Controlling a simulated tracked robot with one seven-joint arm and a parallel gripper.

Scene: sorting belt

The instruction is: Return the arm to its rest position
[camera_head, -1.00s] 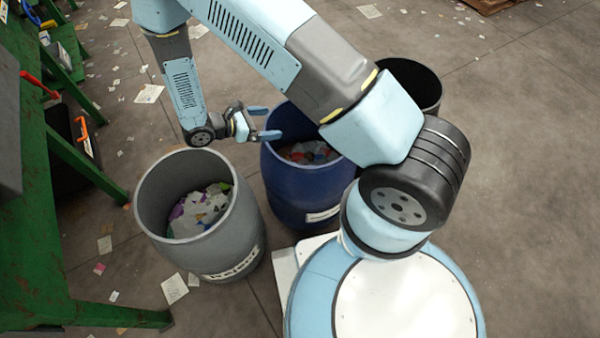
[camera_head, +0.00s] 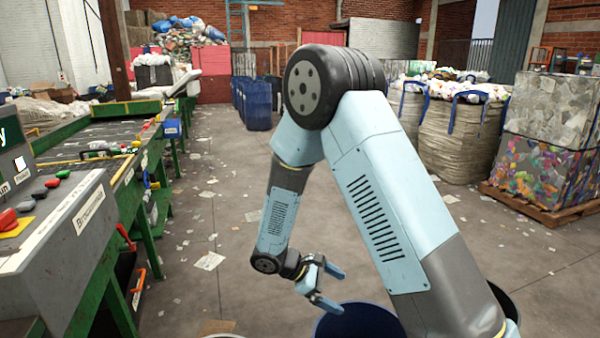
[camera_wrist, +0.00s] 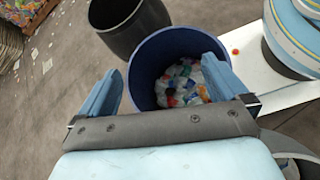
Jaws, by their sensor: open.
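My arm is folded at a high elbow in the head view, with its forearm hanging down. My gripper (camera_head: 330,287) is at the lower middle of that view, near the blue barrel (camera_head: 358,322), whose rim shows at the bottom edge. In the wrist view my gripper (camera_wrist: 162,88) has its two blue fingers spread wide, with nothing between them. Beyond the fingers is the blue barrel (camera_wrist: 150,62), with mixed colored pieces of waste inside it.
A black barrel (camera_wrist: 122,28) stands beside the blue one. A green-framed sorting belt (camera_head: 95,140) with a control panel (camera_head: 60,215) runs along the left. Large filled sacks (camera_head: 465,130) and pressed bales (camera_head: 550,110) stand at the right. The littered floor between is open.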

